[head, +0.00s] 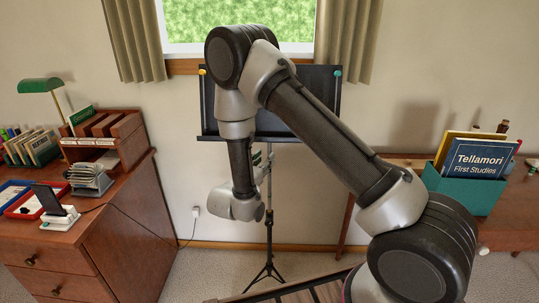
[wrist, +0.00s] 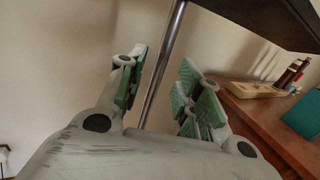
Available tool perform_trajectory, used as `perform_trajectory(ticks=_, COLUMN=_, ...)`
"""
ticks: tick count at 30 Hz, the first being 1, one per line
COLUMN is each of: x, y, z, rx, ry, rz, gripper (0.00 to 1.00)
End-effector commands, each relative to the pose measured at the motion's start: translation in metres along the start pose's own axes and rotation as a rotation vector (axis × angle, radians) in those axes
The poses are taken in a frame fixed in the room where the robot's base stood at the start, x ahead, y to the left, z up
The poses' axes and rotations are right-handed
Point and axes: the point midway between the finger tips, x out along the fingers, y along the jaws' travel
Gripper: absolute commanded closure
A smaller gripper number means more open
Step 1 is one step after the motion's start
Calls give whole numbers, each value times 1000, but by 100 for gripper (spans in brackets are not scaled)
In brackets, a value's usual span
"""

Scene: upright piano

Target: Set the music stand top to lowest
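The music stand has a black top (head: 322,92) in front of the window, partly hidden behind my arm. Its thin upright pole (head: 269,205) runs down to a black tripod base (head: 268,273) on the floor. In the wrist view the silver pole (wrist: 163,65) shows in the gap between my fingers, nearer the left one, with no clear contact. The underside of the top (wrist: 270,22) hangs above right. My gripper (wrist: 162,92), with green pads, is open and empty. In the head view it is mostly hidden, beside the upper pole.
A wooden desk (head: 125,230) with a lamp, books and a phone stands left. On the right, another wooden piece (head: 515,215) carries a teal book box (head: 462,190). A bench edge (head: 300,287) is at the bottom. Wall and curtains are behind the stand.

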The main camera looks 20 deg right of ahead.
Motion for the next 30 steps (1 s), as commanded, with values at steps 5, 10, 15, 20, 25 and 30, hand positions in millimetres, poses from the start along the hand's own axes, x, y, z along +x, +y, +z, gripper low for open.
perform_trajectory(ticks=5, x=31, y=-1, z=0, rx=0, ry=0, rz=-4, gripper=65)
perform_trajectory(ticks=10, x=47, y=-1, z=0, rx=0, ry=1, rz=-3, gripper=65)
perform_trajectory(ticks=15, x=50, y=-1, z=0, rx=-1, ry=1, rz=-2, gripper=65)
perform_trajectory(ticks=20, x=50, y=-1, z=0, rx=-1, ry=1, rz=-2, gripper=71)
perform_trajectory(ticks=25, x=50, y=-1, z=0, rx=-1, ry=1, rz=-2, gripper=100)
perform_trajectory(ticks=30, x=49, y=-1, z=0, rx=-1, ry=1, rz=-2, gripper=100)
